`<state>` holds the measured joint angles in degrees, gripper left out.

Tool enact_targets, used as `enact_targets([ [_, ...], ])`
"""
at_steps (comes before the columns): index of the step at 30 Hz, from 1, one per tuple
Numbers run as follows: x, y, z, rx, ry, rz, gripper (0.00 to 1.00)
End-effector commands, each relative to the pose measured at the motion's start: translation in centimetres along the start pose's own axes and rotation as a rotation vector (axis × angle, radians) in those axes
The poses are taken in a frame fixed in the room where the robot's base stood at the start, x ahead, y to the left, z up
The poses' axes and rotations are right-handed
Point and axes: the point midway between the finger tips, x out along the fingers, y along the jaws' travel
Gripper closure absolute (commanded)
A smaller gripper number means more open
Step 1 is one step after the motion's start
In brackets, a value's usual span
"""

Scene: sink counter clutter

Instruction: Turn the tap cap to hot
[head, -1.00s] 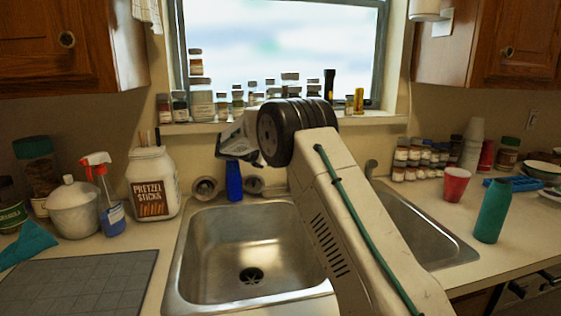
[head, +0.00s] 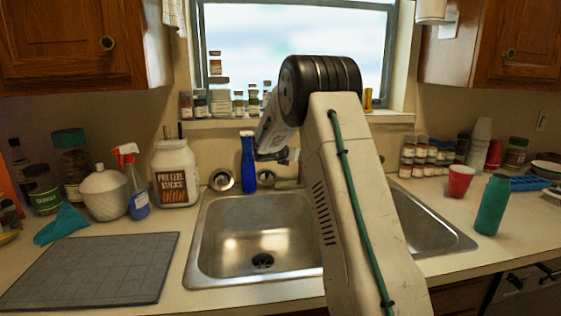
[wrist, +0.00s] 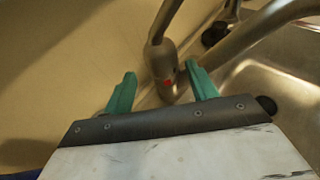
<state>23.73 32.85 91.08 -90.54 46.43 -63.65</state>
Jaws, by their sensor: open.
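The tap cap (wrist: 164,66) is a worn grey metal piece with a small red mark, and a lever rises from it in the wrist view. My gripper (wrist: 161,73) is open, with one green finger on each side of the cap. Contact between the fingers and the cap cannot be told. In the head view my gripper (head: 286,156) is small and partly behind my arm, low at the back of the sink. The tap is largely hidden there.
A blue bottle (head: 248,162) stands just left of my gripper. A pretzel jar (head: 176,174) is further left. Metal sink basins (head: 255,238) lie in front. Spice jars (head: 420,160) and a teal bottle (head: 491,206) stand at right. The grey mat (head: 95,268) is bare.

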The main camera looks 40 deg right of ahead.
Motion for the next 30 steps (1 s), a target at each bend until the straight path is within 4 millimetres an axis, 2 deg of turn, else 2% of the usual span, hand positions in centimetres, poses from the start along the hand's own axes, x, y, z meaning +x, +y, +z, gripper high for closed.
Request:
enact_targets([
  [3, 1.1, -0.9, 0.0, -0.003, 0.005, 0.002, 0.43],
  [16, 7.2, -0.6, 0.0, -0.002, 0.004, 0.003, 0.43],
  [21, 8.1, -0.6, 0.0, -0.003, 0.004, 0.004, 0.43],
  [28, 8.2, -0.6, 0.0, -0.003, 0.004, 0.004, 0.43],
  [29, 8.1, -0.6, 0.0, -0.003, 0.004, 0.004, 0.48],
  [30, 8.1, -0.6, 0.0, -0.003, 0.004, 0.004, 0.59],
])
